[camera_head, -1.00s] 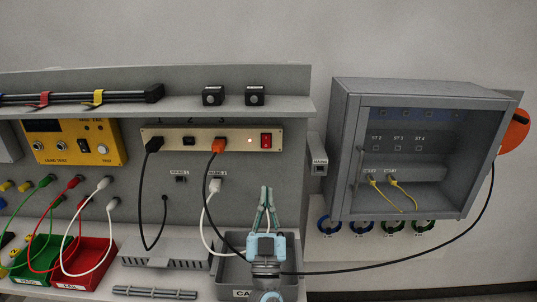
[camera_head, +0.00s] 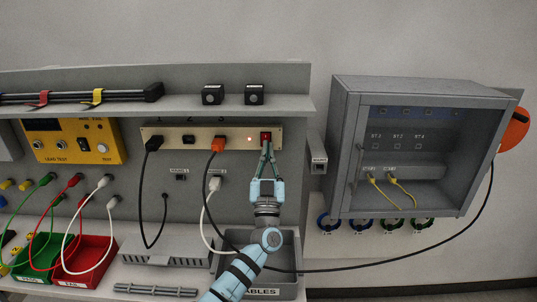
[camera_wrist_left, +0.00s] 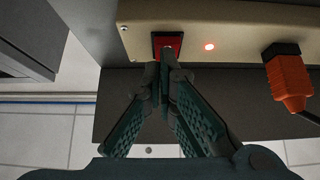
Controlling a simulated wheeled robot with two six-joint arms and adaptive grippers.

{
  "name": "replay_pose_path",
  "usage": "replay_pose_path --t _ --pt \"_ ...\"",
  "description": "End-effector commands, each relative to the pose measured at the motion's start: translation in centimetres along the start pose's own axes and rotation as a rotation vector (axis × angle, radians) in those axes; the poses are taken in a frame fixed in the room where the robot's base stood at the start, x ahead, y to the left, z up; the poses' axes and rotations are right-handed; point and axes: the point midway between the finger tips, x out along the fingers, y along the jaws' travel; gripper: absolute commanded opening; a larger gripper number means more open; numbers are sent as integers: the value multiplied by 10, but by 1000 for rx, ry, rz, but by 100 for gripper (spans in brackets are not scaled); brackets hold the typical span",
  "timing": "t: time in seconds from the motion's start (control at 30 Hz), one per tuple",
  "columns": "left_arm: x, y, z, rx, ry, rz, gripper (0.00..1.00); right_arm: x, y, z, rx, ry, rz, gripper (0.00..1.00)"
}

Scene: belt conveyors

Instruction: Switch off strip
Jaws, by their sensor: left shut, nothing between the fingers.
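The power strip (camera_head: 205,138) is a beige bar on the grey back panel, with numbered sockets. Its red rocker switch (camera_head: 266,135) is at the right end, and it also shows in the left wrist view (camera_wrist_left: 175,42). A small lamp (camera_wrist_left: 209,46) beside the switch glows red. My left gripper (camera_head: 266,146) is shut and empty, its fingertips at the lower part of the switch. In the left wrist view its fingertips (camera_wrist_left: 164,52) overlap the switch; I cannot tell whether they press it. My right gripper is not in view.
An orange plug (camera_head: 218,145) and a black plug (camera_head: 154,144) sit in the strip. Their cords hang below. A grey cables bin (camera_head: 288,288) stands under my arm. A grey cabinet (camera_head: 341,150) stands to the right.

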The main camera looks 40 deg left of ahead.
Motion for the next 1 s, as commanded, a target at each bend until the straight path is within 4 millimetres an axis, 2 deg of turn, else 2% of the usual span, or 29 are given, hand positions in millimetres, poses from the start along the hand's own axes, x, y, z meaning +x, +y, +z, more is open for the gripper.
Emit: replay_pose_path --t 0.23,0.33,0.43,0.47,0.5,0.77,0.87,0.97,1.0 --pt "0 0 1 0 4 0 0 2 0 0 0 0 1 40" --pt "-2 0 7 1 31 -1 0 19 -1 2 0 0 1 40" --pt "-3 0 16 0 80 -1 0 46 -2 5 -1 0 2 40" --pt "-2 0 15 2 88 0 0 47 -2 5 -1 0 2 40" --pt "1 0 11 1 84 1 0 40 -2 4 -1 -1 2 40" --pt "1 2 4 -2 85 1 0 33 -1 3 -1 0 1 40" --pt "-7 6 0 -2 82 4 0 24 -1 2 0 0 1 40" --pt "-22 11 -6 -5 80 6 0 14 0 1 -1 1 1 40" --pt "-32 11 -4 -4 80 6 0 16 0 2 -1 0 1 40"
